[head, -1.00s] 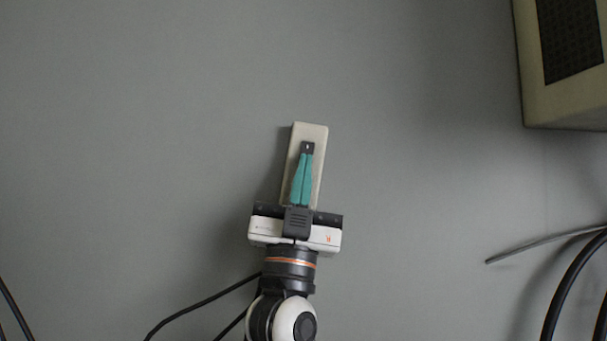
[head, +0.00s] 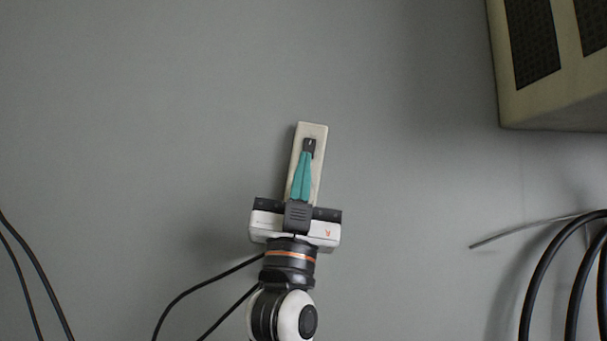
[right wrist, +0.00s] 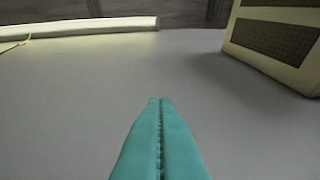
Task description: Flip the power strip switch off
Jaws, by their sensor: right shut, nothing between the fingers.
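The power strip (head: 312,131) is a narrow beige bar in the middle of the head view, tilted slightly right. A small black switch (head: 309,145) with a pale mark shows near its far end. My right gripper (head: 309,155) comes in from below, its teal fingers shut together with nothing between them. The fingers lie over the strip in the picture, and their tips reach the near edge of the switch. I cannot tell whether they touch it. The shut fingers (right wrist: 160,101) fill the lower middle of the right wrist view, where I cannot make out the strip or switch. My left gripper is not in view.
A beige box with dark grilles (head: 550,103) stands at the upper right, also in the right wrist view (right wrist: 270,57). Black cables (head: 540,280) curve at the lower right, others (head: 30,265) at the left. A long pale bar (right wrist: 90,26) lies far off. The grey surface around the strip is clear.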

